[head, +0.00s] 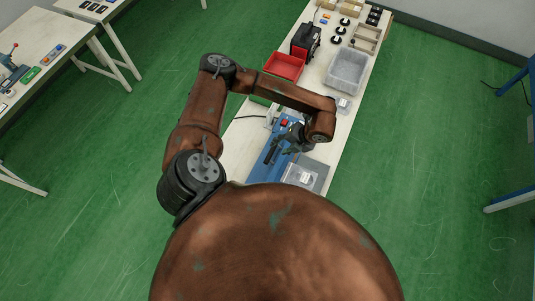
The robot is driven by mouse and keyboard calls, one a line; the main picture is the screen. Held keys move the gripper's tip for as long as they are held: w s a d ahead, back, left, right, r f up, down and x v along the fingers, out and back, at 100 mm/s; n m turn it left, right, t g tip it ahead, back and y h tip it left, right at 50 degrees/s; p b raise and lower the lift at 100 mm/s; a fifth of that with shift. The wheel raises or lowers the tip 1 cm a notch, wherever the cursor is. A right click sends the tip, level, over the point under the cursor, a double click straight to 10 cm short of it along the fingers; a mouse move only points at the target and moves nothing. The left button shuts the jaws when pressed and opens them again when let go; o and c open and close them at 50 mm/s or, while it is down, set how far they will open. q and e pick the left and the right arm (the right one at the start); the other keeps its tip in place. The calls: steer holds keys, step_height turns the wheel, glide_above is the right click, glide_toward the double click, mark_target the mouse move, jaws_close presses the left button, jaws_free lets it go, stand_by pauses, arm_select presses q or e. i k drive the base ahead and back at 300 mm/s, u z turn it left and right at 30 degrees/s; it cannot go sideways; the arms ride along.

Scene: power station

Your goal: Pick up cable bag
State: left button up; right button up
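A grey, see-through flat item with a white label (305,176) lies at the near end of the long white table; it may be the cable bag, but it is too small to be sure. A smaller pale item with a label (343,104) lies farther up, by the table's right edge. My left gripper (276,151) is dark and hangs over the blue area of the table, left of and beyond the grey item, apart from it in the picture. Its fingers are too small to show whether they are open. My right gripper is out of view.
A red bin (284,66), a grey bin (346,71) and a black device (305,41) stand farther up the table. A blue mat or tool (277,168) lies under the gripper. Other tables (45,45) stand at the left.

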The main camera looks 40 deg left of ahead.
mark_target(293, 174)
steer(key=k, duration=1.5)
